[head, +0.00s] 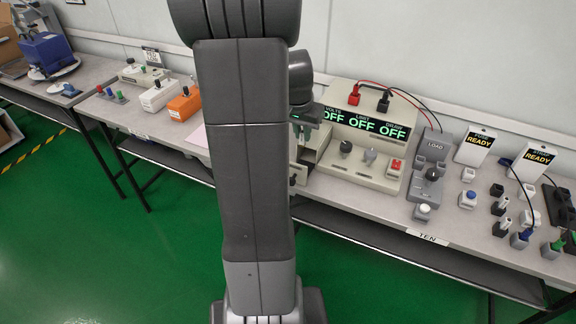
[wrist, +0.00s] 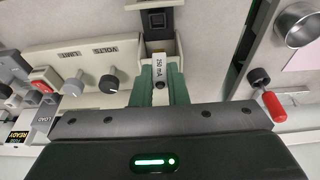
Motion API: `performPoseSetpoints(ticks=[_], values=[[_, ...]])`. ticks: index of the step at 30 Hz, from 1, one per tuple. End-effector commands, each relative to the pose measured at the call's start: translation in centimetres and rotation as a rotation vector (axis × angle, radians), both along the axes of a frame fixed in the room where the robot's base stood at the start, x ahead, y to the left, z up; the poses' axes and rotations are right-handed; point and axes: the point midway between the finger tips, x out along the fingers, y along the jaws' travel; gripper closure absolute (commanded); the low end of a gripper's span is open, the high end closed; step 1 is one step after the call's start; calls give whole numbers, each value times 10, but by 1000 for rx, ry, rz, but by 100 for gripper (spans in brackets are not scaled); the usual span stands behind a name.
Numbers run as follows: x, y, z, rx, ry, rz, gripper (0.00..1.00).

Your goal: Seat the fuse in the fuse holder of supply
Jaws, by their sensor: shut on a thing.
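The supply is a beige box (head: 333,160) in the head view, with VOLTS, LIMIT and a third display all reading OFF. In the wrist view its sloped panel (wrist: 64,62) shows two knobs. My gripper (wrist: 160,90) is shut on a pale fuse piece (wrist: 160,66) marked 250 mA, held between its green fingers. In the head view the gripper (head: 303,128) is partly hidden by my arm, and the fuse is not visible.
Red and black plugs (head: 354,94) with leads stand on top of the supply. A grey LOAD box (head: 430,170) is to its right, with READY signs (head: 475,146) further right. A red-handled part (wrist: 272,104) lies right of the gripper in the wrist view.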

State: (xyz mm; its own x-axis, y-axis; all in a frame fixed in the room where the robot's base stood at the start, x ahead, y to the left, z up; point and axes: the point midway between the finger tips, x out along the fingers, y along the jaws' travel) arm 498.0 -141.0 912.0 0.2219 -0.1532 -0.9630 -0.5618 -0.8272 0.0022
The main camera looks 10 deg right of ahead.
Motion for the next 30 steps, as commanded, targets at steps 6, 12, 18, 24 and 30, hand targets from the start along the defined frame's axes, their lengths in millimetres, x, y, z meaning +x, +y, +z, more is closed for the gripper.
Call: performPoseSetpoints(ticks=[6, 12, 18, 24, 30], values=[[-1, 0, -43, 0, 6, 0, 100], [0, 0, -58, 1, 2, -1, 100], [-1, 0, -86, 0, 6, 0, 100], [0, 0, -90, 1, 1, -1, 100], [0, 0, -94, 1, 1, 0, 100]])
